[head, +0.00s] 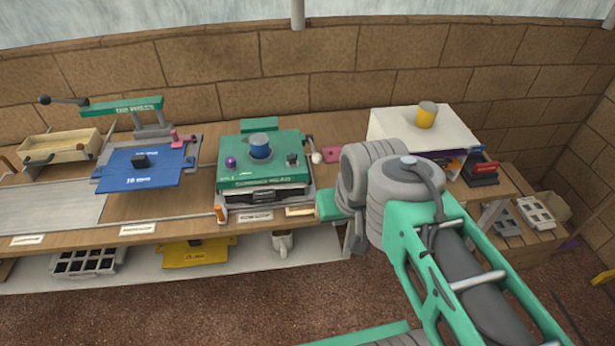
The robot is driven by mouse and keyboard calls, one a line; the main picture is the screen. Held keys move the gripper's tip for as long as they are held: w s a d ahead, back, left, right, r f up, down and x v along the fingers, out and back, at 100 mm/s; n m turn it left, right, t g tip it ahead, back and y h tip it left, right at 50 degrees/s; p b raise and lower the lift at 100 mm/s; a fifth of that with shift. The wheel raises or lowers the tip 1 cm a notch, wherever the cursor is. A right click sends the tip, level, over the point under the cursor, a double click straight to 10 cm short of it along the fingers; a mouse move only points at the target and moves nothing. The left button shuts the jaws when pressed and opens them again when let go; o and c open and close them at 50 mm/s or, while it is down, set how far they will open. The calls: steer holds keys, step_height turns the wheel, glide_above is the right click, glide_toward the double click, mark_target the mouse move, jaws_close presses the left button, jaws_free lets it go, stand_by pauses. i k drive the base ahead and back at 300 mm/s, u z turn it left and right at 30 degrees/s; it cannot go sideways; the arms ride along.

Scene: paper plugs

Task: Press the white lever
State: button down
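A green machine (232,174) stands on the wooden bench, with a blue round knob (260,146) and a purple knob (230,162) on top. A small whitish rounded lever end (316,157) shows at its right side, on a short stem. It is the only white lever-like part I can pick out, and it is too small to tell its position. My arm reaches in from the lower right, and its grey joint is just right of this lever in the picture. My gripper does not show, so its opening and its distance from the lever cannot be seen.
A blue board (137,176) sits under a green-armed press (122,106) on the left. A wooden tray (58,149) is farther left. A white box (395,122) with a yellow cup (427,115) stands behind my arm. A mug (282,241) is on the lower shelf.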

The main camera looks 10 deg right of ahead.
mark_target(316, 158)
steer(key=u, duration=0.9)
steer(key=k, duration=1.2)
steer(key=u, duration=0.7)
steer(key=i, duration=1.3)
steer(key=z, duration=0.9)
steer(key=i, duration=0.6)
steer(key=z, duration=0.25)
